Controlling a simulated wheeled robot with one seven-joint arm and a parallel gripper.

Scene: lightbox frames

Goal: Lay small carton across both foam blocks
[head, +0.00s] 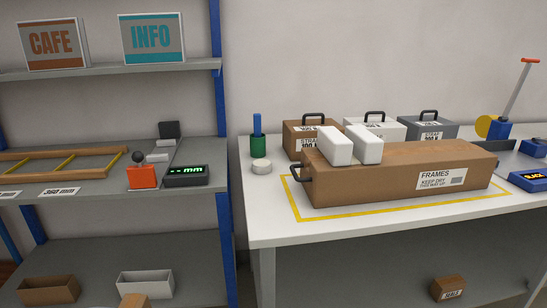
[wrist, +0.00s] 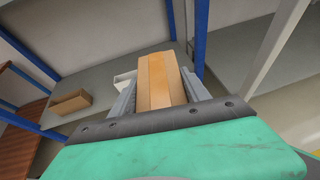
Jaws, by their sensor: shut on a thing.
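Two white foam blocks (head: 334,146) (head: 364,144) stand side by side, a narrow gap between them, on the left part of a long brown carton (head: 400,180) labelled FRAMES. My gripper (wrist: 160,84) is shut on a small brown carton (wrist: 158,70), whose sides lie between the two grey fingers in the wrist view. In the head view only a brown top corner of the held carton (head: 135,300) shows at the bottom edge, low in front of the shelf rack, left of and below the table. The gripper itself is out of the head view.
The long carton lies inside a yellow outline on the white table (head: 270,228). Handled cases (head: 310,140) stand behind it. A blue rack post (head: 222,200) stands between rack and table. Open bins (head: 146,284) sit on the low shelf; a SEALS box (head: 448,288) sits under the table.

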